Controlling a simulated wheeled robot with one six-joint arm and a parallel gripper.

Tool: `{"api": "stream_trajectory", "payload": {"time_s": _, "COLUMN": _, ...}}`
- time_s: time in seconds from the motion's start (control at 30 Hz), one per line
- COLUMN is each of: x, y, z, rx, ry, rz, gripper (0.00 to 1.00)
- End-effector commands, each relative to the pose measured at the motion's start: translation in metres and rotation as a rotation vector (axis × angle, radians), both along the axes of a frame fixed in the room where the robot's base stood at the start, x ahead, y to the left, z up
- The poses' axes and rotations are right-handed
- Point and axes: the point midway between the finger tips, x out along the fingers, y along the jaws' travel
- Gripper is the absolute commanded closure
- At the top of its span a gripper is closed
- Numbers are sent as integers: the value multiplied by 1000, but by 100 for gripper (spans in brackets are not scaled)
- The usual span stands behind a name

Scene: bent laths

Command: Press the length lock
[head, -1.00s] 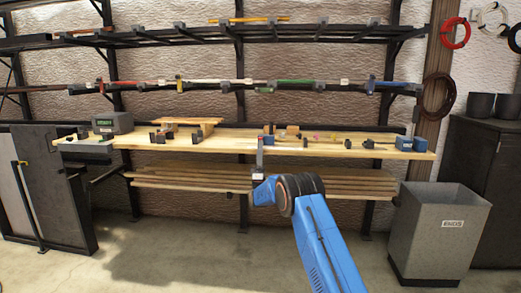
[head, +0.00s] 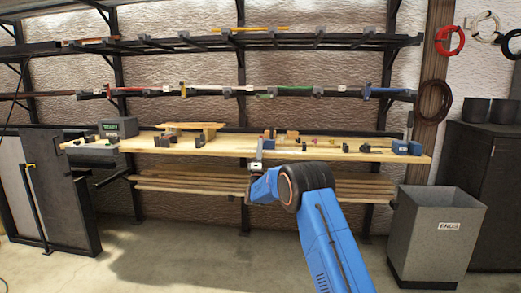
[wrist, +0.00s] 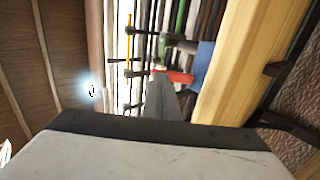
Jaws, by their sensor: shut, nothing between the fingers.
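I cannot pick out the length lock for certain. A blue block (head: 402,147) sits at the right end of the wooden bench (head: 225,145), with a dark upright piece beside it. A grey box with a green display (head: 118,128) stands at the bench's left end. My gripper (head: 258,152) is at the bench's front edge, near the middle, in the head view. In the wrist view my gripper (wrist: 163,90) is shut and empty. A red piece (wrist: 178,76) and a blue piece (wrist: 203,62) show beyond its fingers; whether they touch is unclear.
Several dark blocks (head: 165,140) and small fittings stand along the bench. Shelves of coloured laths (head: 290,91) hang above, and more laths (head: 200,187) lie below. A grey bin (head: 436,235) stands at the right. The floor (head: 180,265) at the front left is clear.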

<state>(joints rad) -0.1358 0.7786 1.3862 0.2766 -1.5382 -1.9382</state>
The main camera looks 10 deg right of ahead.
Motion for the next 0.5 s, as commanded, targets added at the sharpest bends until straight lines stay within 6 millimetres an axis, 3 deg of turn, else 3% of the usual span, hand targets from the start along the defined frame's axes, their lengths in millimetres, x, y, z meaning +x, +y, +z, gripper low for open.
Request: {"api": "stream_trajectory", "payload": {"time_s": 0.5, "x": 5, "y": -2, "z": 31, "rx": 141, "ry": 433, "rz": 2, "gripper": 100}}
